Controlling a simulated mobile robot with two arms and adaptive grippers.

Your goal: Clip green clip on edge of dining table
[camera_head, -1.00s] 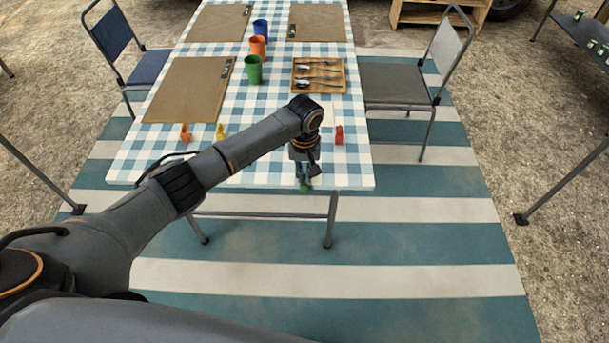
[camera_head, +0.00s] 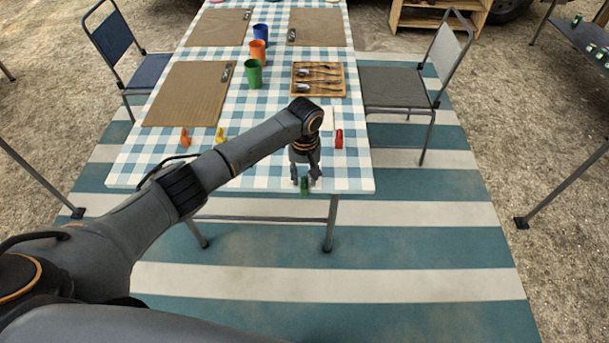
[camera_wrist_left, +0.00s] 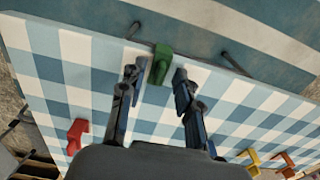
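The green clip (camera_head: 304,187) sits at the front edge of the dining table (camera_head: 262,183), with its body hanging just over the edge. In the left wrist view the green clip (camera_wrist_left: 160,62) straddles the table edge, between and slightly beyond my left fingertips. My left gripper (camera_head: 305,179) is open, its fingers apart on either side of the clip; it also shows in the left wrist view (camera_wrist_left: 159,76) with a gap between each finger and the clip. My right gripper is not in view.
A red clip (camera_head: 339,138), a yellow clip (camera_head: 220,136) and an orange clip (camera_head: 185,138) stand on the checked cloth. Cups, placemats and a cutlery tray (camera_head: 318,93) lie farther back. Chairs flank the table. The striped mat in front is clear.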

